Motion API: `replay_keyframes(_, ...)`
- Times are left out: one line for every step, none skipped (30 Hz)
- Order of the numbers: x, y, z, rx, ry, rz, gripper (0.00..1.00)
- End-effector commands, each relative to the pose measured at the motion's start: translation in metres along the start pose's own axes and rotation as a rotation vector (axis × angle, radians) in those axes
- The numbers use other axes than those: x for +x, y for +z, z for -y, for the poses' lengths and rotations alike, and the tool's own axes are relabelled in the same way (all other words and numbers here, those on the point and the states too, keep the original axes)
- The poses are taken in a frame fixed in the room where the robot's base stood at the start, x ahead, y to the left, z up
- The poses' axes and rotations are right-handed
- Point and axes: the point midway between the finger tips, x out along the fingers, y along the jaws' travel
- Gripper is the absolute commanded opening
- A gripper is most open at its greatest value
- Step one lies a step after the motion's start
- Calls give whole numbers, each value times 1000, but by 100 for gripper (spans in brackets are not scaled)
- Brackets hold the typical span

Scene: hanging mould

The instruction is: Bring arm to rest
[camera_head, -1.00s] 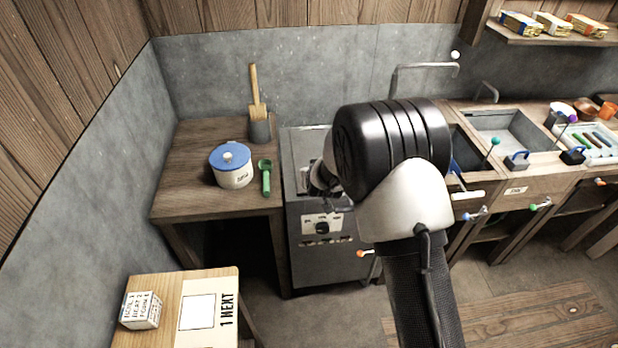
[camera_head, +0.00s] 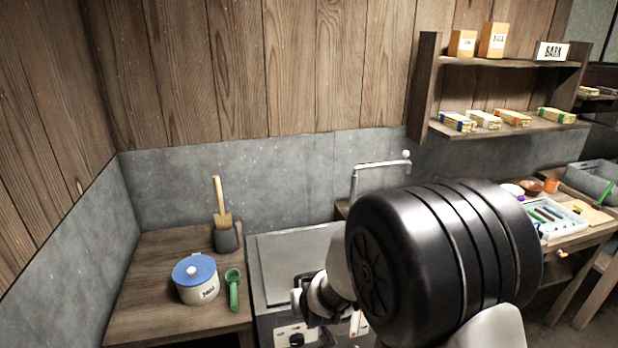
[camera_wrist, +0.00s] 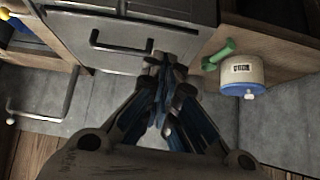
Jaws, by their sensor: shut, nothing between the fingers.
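My gripper (camera_wrist: 163,75) shows in the wrist view with its fingers drawn together and nothing between them. It hangs over the grey metal unit (camera_wrist: 115,15), which has a dark bar handle. In the head view my arm covers much of the middle and lower right, and the fingertips are hidden or too small to make out. The grey unit also shows in the head view (camera_head: 285,262), partly behind my arm. A white pot with a blue lid (camera_head: 197,280) and a green scoop (camera_head: 233,288) stand on the wooden table to the left, apart from my gripper.
A dark holder with a wooden-handled tool (camera_head: 224,225) stands at the back of the wooden table (camera_head: 150,260). A metal tap (camera_head: 380,167) rises behind my arm. Wall shelves (camera_head: 500,128) hold several small boxes. A light tray (camera_head: 560,222) lies at the right.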

Motion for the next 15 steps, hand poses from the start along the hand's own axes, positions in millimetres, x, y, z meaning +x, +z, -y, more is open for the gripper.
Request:
replay_keyframes(-28, -10, -9, 12, 5, 7, 0)
replay_keyframes(-43, -12, -14, 18, 7, 20, 0)
replay_keyframes(-63, -13, -20, 26, 11, 35, 0)
replay_keyframes(-78, -13, -25, 32, 14, 48, 0)
replay_keyframes(-94, -12, -29, 37, 17, 59, 0)
replay_keyframes(-114, -10, -35, 44, 22, 75, 0)
replay_keyframes(-129, -8, -39, 50, 26, 87, 0)
replay_keyframes(-144, -5, -43, 55, 30, 100, 0)
replay_keyframes(-164, 0, -48, 64, 37, 115, 0)
replay_keyframes(-179, 4, -51, 69, 41, 127, 0)
replay_keyframes(-193, 9, -55, 74, 47, 139, 0)
replay_keyframes(-212, 17, -59, 82, 55, 155, 0)
replay_keyframes(-227, 24, -62, 87, 60, 167, 0)
replay_keyframes(-240, 31, -64, 94, 67, 179, 0)
replay_keyframes(-258, 41, -68, 102, 75, 195, 0)
